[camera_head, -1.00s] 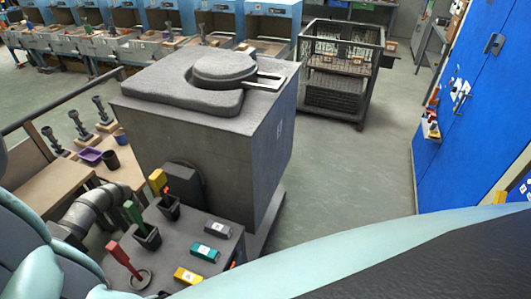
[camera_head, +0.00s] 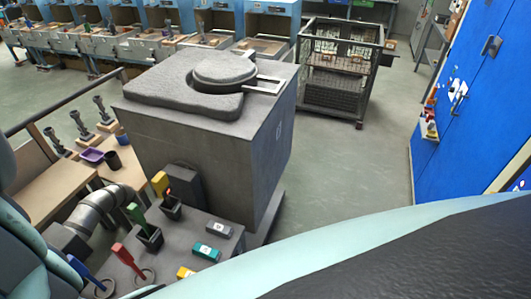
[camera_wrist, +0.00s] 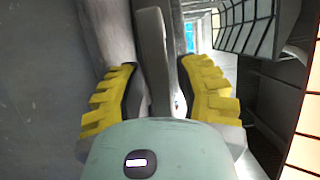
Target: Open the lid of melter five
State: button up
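A grey box-shaped melter (camera_head: 205,155) stands in the middle of the head view. A mark on its right face is too small to read. Its round lid (camera_head: 224,68) lies flat on the top, shut, with a loop-shaped handle (camera_head: 262,88) pointing right. My gripper (camera_wrist: 160,92) shows in the wrist view with its two yellow-padded fingers apart. A grey bar (camera_wrist: 152,55) shows between the fingers; I cannot tell what it is or whether they touch it. My gripper is not seen in the head view, where no gripper is at the lid.
A front ledge holds red, green, yellow and blue tools and coloured blocks (camera_head: 207,252). A wooden table (camera_head: 40,190) is at left. A wire cage cart (camera_head: 340,75) stands behind the melter, blue cabinets (camera_head: 470,100) at right. The floor between them is clear.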

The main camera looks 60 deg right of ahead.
jog(key=shift+w+a, duration=0.3)
jog(key=shift+w, duration=0.35)
grip_shut()
jog(key=shift+a+r, duration=0.15)
dwell(0.6)
